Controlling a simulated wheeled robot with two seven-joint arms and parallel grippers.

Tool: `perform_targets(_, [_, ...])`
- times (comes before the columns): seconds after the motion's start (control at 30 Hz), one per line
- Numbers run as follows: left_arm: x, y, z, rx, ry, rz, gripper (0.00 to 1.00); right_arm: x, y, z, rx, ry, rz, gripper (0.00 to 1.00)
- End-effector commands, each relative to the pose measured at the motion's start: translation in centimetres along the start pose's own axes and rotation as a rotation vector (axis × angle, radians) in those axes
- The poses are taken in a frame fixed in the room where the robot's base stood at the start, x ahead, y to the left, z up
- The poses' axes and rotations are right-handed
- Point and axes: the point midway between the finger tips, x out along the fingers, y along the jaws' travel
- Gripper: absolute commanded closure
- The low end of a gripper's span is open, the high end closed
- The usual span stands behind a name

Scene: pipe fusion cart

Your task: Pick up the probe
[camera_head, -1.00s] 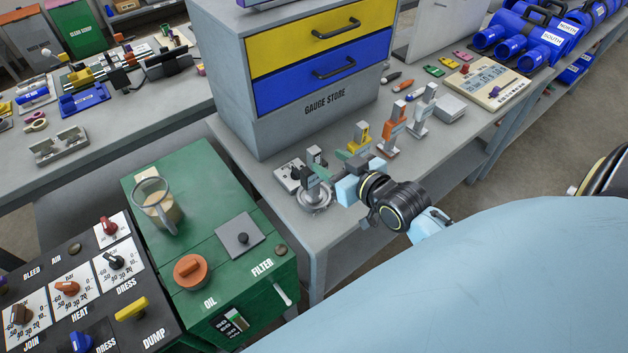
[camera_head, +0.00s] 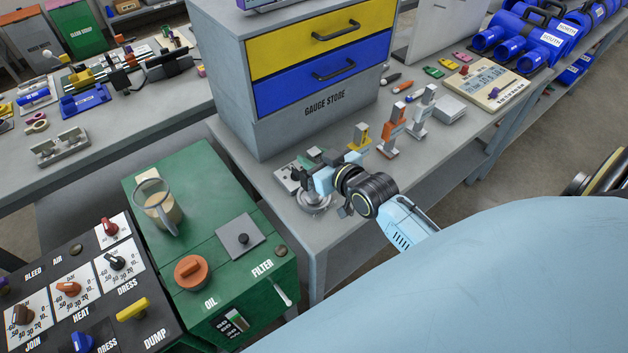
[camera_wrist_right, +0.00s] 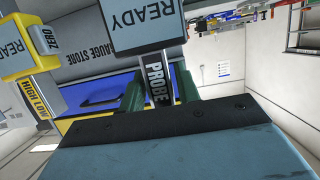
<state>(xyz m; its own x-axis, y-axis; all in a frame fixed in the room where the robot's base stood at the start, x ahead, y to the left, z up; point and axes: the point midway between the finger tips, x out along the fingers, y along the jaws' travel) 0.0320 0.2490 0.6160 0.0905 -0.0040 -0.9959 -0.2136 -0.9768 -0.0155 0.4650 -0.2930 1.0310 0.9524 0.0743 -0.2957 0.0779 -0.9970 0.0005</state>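The probe (camera_wrist_right: 157,78) is an upright grey piece with a black PROBE label and a READY plate (camera_wrist_right: 143,22) above it in the right wrist view. My right gripper (camera_wrist_right: 160,92) has its green fingers on either side of the probe's stem. The fingers look apart, and I cannot tell whether they touch it. In the head view my right gripper (camera_head: 317,172) is at the front-left end of the gauge bench, hiding most of the probe. A round metal base (camera_head: 314,204) shows below it. My left gripper is not in view.
Yellow (camera_head: 359,138), orange (camera_head: 393,133) and grey (camera_head: 422,108) upright gauges stand in a row right of my gripper. The gauge store cabinet (camera_head: 300,125) rises behind. The green filter unit (camera_head: 210,185) with a jug (camera_head: 158,205) is to the left.

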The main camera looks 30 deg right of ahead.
Motion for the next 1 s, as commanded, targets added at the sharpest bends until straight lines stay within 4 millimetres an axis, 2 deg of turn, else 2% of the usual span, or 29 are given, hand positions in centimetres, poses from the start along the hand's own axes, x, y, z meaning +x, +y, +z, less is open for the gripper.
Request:
perform_targets(0.03, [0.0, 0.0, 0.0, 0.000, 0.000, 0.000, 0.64, 0.0, 0.0, 0.0, 0.000, 0.000, 0.000, 0.74])
perform_targets(0.23, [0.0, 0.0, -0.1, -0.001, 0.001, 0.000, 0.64, 0.0, 0.0, 0.0, 0.000, 0.000, 0.000, 1.00])
perform_targets(0.67, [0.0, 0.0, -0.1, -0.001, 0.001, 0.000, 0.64, -0.1, 0.0, -0.4, -0.001, 0.004, 0.000, 1.00])
perform_targets(0.77, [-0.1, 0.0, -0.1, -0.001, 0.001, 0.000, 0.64, -0.4, 0.0, -1.6, -0.001, 0.006, 0.000, 1.00])
perform_targets(1.0, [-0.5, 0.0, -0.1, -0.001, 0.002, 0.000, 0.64, -1.9, 0.0, -6.3, -0.001, 0.009, -0.001, 1.00])
